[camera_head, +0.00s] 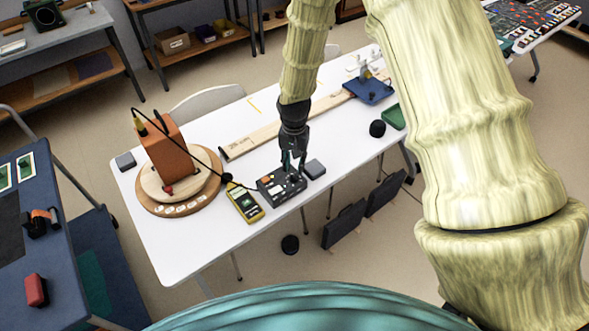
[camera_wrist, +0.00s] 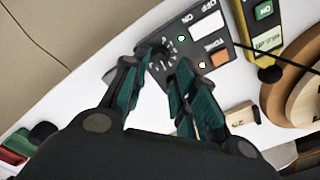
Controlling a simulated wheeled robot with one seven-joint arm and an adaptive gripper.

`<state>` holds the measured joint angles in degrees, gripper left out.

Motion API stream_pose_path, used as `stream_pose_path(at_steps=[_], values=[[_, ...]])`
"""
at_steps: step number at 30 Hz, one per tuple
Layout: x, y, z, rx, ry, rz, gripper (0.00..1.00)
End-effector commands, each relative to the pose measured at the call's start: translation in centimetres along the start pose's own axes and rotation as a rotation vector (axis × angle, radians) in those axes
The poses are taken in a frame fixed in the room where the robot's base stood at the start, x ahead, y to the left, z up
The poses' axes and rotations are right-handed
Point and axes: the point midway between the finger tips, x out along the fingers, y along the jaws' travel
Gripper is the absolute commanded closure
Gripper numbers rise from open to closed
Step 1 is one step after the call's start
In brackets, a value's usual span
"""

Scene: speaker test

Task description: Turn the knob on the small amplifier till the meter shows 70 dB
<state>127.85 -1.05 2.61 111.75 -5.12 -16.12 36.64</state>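The small amplifier (camera_head: 287,190) is a dark box on the white table, below my gripper (camera_head: 292,161). In the wrist view, its panel (camera_wrist: 207,44) shows ON and OFF labels, an orange TONE button and small lights. The dark knob (camera_wrist: 161,59) has pale marks around it. My gripper (camera_wrist: 163,60) has its teal fingers apart, one on each side of the knob; I cannot tell if they touch it. The yellow meter (camera_head: 238,195) lies left of the amplifier and shows in part in the wrist view (camera_wrist: 276,51). Its reading is too small to tell.
An orange speaker box (camera_head: 168,148) stands on a round wooden base (camera_head: 152,209) at left, with a black cable running toward the meter. A wooden rail (camera_head: 259,137) lies behind the amplifier. A dark block (camera_head: 315,168) sits close to its right. The front-left table is clear.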

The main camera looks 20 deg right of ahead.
Motion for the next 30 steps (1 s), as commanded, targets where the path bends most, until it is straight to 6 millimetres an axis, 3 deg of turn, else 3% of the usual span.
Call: stream_pose_path(at_steps=[6, 12, 30], values=[[-3.5, 0.0, 0.0, 0.001, 0.000, -0.001, 0.72], [-5.6, 0.0, -0.1, 0.000, 0.000, 0.000, 0.72], [-6.5, 0.1, 0.0, 0.001, -0.001, 0.000, 0.72]])
